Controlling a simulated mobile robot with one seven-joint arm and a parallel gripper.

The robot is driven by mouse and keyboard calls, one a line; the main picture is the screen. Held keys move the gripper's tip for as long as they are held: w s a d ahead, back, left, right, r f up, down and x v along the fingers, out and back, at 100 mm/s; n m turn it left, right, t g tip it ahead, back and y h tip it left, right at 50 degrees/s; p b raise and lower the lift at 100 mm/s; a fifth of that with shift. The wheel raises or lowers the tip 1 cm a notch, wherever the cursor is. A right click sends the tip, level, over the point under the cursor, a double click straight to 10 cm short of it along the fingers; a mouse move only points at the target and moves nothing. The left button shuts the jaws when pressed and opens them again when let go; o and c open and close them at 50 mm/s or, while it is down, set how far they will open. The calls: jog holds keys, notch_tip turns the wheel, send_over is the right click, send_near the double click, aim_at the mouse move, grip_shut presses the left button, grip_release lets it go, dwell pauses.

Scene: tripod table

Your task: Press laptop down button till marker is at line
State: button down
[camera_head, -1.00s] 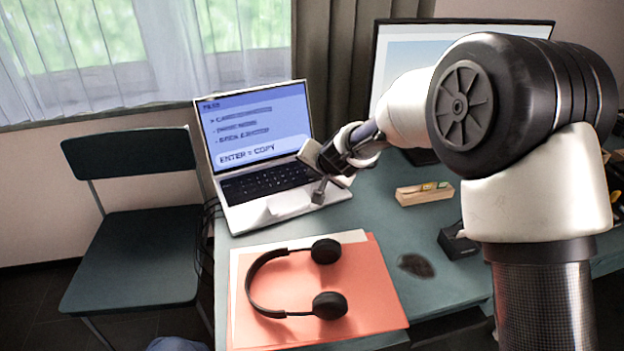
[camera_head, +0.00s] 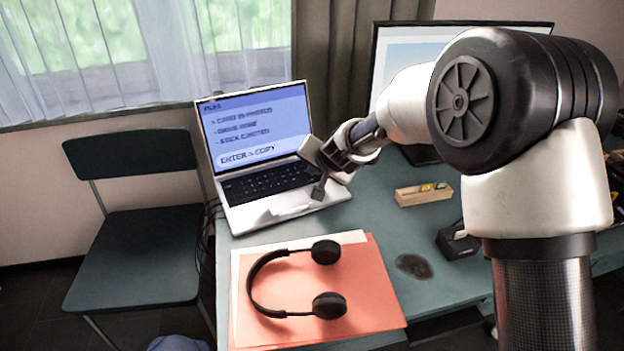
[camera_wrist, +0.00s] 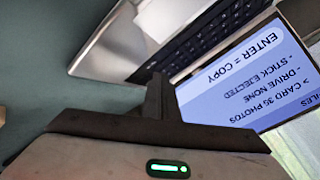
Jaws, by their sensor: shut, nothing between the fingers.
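The open silver laptop (camera_head: 250,215) stands at the table's back left. In the head view its blue screen (camera_head: 255,125) lists several lines, with "ENTER = COPY" below. In the wrist view the screen (camera_wrist: 235,75) is upside down and reads "CARD 36 PHOTOS", "DRIVE NONE" and "STICK EJECTED"; the ">" marker is at the card line. The dark keyboard (camera_head: 270,183) lies below the screen; I cannot make out the down button. My gripper (camera_head: 319,191) is shut and empty, over the laptop's right front area. Its fingers also show in the wrist view (camera_wrist: 157,92). I cannot tell whether they touch the laptop.
Black headphones (camera_head: 265,285) lie on orange and white folders (camera_head: 370,300) in front of the laptop. A wooden holder (camera_head: 423,195), a small black box (camera_head: 457,242) and a monitor (camera_head: 450,30) are to the right. A chair (camera_head: 135,255) stands left of the table.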

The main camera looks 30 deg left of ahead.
aim_at(314, 183)
notch_tip(314, 183, up, 5)
jog(key=p, duration=0.4)
dwell(0.8)
